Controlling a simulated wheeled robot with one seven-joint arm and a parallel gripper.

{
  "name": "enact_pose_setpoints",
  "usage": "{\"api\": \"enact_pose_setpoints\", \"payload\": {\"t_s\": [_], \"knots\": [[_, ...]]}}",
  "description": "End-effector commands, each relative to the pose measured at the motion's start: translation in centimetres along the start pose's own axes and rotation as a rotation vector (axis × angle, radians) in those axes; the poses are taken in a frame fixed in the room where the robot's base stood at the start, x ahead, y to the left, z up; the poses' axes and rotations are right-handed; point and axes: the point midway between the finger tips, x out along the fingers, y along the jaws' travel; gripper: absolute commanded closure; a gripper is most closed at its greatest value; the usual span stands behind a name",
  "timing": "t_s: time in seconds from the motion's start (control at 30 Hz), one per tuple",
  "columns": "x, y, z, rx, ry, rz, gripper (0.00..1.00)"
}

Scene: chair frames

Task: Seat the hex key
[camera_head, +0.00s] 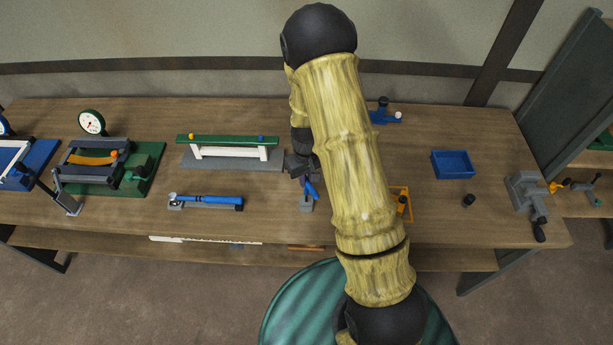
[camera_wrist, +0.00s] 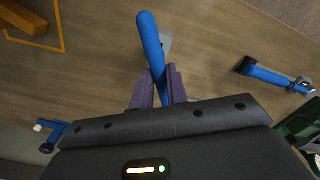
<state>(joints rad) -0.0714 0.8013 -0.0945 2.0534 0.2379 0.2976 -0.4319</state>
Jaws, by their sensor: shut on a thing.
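My gripper (camera_wrist: 161,76) is shut on the hex key (camera_wrist: 150,40), whose blue handle passes between the two purple fingers and sticks out beyond them. In the head view my gripper (camera_head: 305,176) is over the middle of the bench, partly hidden by my own arm. The blue handle of the hex key shows just below it (camera_head: 312,190). A small grey block (camera_head: 306,206) is right by the handle, and part of it shows behind the handle in the wrist view (camera_wrist: 167,42). I cannot tell whether the key touches the block; its far end is hidden.
A blue-handled tool (camera_head: 210,200) lies on a grey rest to the left. A green-topped beam (camera_head: 228,140) stands behind it. An orange frame (camera_head: 404,192) is right of my arm.

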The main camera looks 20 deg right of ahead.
Motion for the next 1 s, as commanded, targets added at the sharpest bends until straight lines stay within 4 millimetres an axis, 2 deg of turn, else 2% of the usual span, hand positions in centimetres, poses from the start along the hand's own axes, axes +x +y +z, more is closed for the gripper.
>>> {"api": "enact_pose_setpoints", "payload": {"t_s": [1.0], "knots": [[2.6, 0.1, 0.0, 0.001, 0.0, 0.0, 1.0]]}}
